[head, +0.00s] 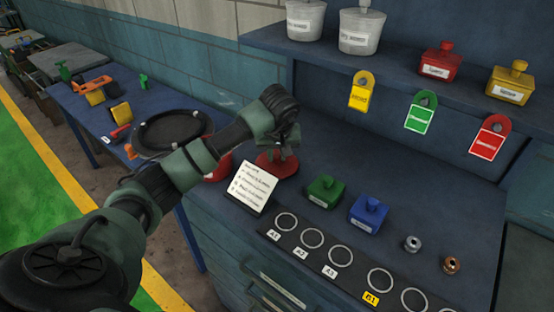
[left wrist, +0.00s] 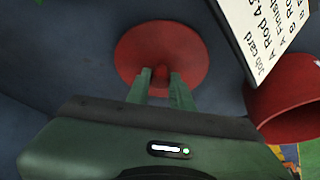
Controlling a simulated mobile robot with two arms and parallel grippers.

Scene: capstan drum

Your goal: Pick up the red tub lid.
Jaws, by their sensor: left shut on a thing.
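The red tub lid (head: 270,168) is a round disc with a small knob, behind the job card on the blue bench. My left gripper (head: 281,150) is above it, pointing down, with its fingers shut on the knob. In the left wrist view the lid (left wrist: 138,48) lies beyond the two green fingers (left wrist: 160,80), which close on the knob from both sides. I cannot tell whether the lid touches the bench. The open red tub (left wrist: 285,108) shows at the right of the wrist view; in the head view my arm hides most of it. My right gripper is not in view.
The white job card (head: 251,188) leans close to the lid. A shelf with white tubs and hanging tags is above. The bench behind the blocks is clear.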

